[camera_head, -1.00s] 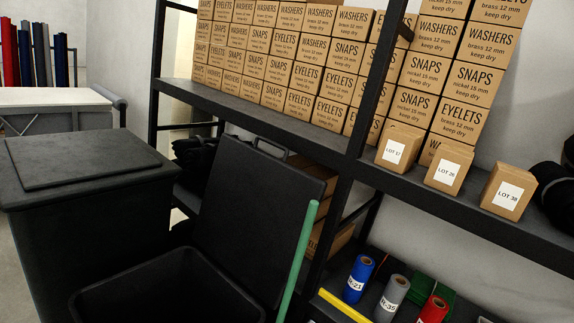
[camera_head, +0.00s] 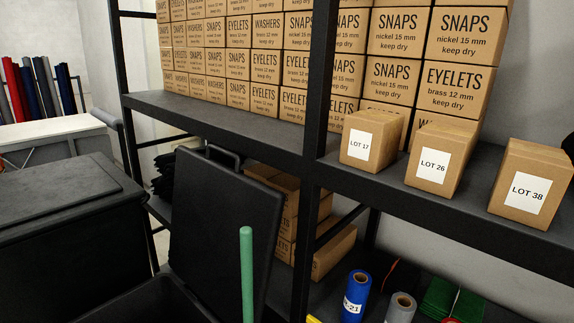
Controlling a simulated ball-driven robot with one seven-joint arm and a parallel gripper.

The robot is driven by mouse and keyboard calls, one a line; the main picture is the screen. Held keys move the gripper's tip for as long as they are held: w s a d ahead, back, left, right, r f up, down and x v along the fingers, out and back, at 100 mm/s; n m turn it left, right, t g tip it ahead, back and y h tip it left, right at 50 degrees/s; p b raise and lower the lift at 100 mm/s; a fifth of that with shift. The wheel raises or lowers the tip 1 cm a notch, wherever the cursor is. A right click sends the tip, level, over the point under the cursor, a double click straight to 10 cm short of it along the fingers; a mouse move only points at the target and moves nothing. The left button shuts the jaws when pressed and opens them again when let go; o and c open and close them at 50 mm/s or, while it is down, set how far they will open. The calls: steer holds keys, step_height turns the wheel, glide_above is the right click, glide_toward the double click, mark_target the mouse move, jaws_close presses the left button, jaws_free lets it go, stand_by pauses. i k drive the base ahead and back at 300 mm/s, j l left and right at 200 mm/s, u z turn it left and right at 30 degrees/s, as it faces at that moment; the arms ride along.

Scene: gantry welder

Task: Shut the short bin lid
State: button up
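The short bin (camera_head: 160,303) is black and stands open at the bottom of the view. Its black lid (camera_head: 215,225) stands up, leaning back towards the shelf, with a handle loop (camera_head: 222,156) at its top edge. A taller black bin (camera_head: 70,225) stands to the left with its lid closed. A green rod (camera_head: 247,270) rises upright in front of the raised lid's right part; its lower end is cut off. My gripper does not show.
A black shelf rack (camera_head: 450,200) stands behind and to the right, its post (camera_head: 318,130) close to the lid. Boxes (camera_head: 385,80) fill the upper shelf; three lot boxes (camera_head: 435,160) sit near its edge. A white-topped table (camera_head: 50,135) is at left.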

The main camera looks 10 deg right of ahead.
mark_target(213, 200)
steer(key=i+l, duration=0.1)
steer(key=i, duration=0.4)
steer(key=i+l+u, duration=0.1)
steer(key=i, duration=0.45)
steer(key=i+l, duration=0.1)
steer(key=i, duration=0.4)
